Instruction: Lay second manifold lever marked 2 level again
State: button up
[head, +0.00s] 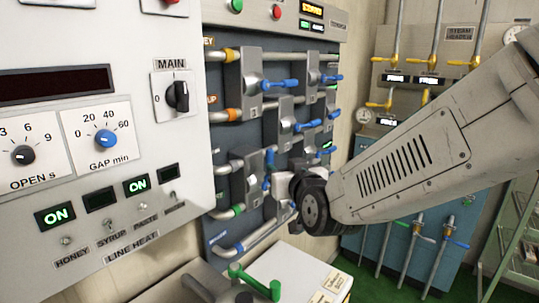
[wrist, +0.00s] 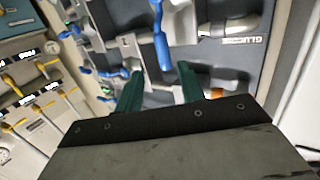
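The manifold panel (head: 235,140) carries several blue levers on grey valve plates. Upper ones, such as this lever (head: 280,84), lie roughly level. One blue lever (head: 270,158) close to my gripper stands steeply tilted. In the wrist view, a blue lever (wrist: 160,38) also runs upright in the picture, its end near the gap between my fingers. I cannot read a 2 on any lever. My gripper (wrist: 160,82) has two green fingers, spread apart with nothing visibly clamped. In the head view my arm's end is at the lower middle of the manifold, hiding part of it; the fingers are hard to see.
A white control cabinet (head: 95,110) with MAIN knob and dials stands close on the left. A green-handled lever (head: 250,280) and a pale box (head: 290,270) are below. A steam header panel (head: 425,70) with yellow handles stands at right. Other blue levers crowd my gripper.

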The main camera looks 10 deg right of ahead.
aim_at(271, 156)
jog(key=shift+w+a+r+t, duration=0.35)
jog(key=shift+w+a+t, duration=0.15)
jog(key=shift+w, duration=0.1)
jog(key=x, duration=0.7)
jog(key=shift+c, duration=0.3)
grip_shut()
